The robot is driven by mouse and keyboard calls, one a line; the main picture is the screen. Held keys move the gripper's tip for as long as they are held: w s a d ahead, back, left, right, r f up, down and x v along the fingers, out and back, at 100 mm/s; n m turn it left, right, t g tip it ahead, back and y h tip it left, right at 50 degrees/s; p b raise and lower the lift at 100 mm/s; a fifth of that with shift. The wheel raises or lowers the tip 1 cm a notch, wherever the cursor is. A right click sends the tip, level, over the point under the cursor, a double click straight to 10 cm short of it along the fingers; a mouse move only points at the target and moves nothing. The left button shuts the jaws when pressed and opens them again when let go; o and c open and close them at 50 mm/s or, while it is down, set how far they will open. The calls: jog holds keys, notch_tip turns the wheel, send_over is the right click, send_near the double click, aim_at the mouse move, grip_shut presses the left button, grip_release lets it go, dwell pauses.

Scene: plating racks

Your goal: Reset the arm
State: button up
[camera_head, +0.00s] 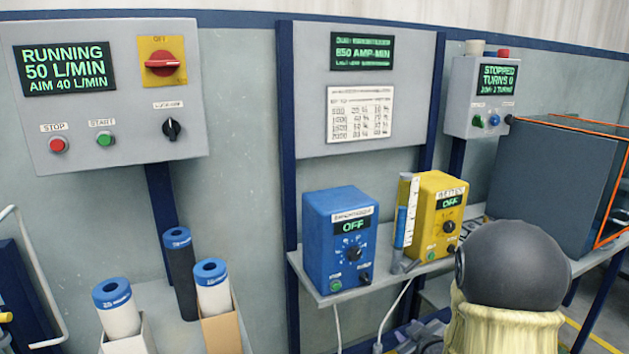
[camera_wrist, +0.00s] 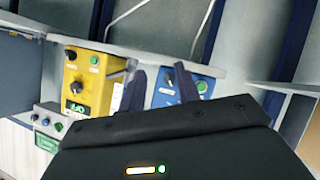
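My arm (camera_head: 512,265) shows at the lower right of the head view as a dark rounded link above a pale sleeve. My gripper is not distinguishable in that view. In the wrist view my gripper (camera_wrist: 160,83) shows two dark fingers standing apart with nothing visible between them. Beyond the fingers, the wrist view shows the yellow box (camera_wrist: 88,80) on the left and the blue box (camera_wrist: 185,85) behind the right finger, both upside down. I cannot tell how far the fingertips are from the boxes.
The blue box (camera_head: 339,240) and yellow box (camera_head: 437,218), both reading OFF, stand on a shelf (camera_head: 330,298) beside a clear tube (camera_head: 402,222). A dark tank (camera_head: 550,180) is at right. Capped cylinders (camera_head: 117,308) stand lower left. A panel (camera_head: 110,100) reads RUNNING 50 L/MIN.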

jog(key=s+a+m+g+h, duration=0.1)
jog(key=s+a+m+g, duration=0.3)
jog(key=s, duration=0.6)
jog(key=s+a+m+g, duration=0.3)
jog(key=s+g, duration=0.3)
jog(key=s, duration=0.4)
jog(key=w+p+v, duration=0.2)
jog(key=p+v, duration=0.9)
jog(key=w+r+p+v, duration=0.1)
jog(key=w+p+v, duration=0.1)
jog(key=p+v, duration=0.9)
jog(key=shift+w+r, duration=0.2)
jog(key=shift+a, duration=0.1)
jog(key=shift+a, duration=0.1)
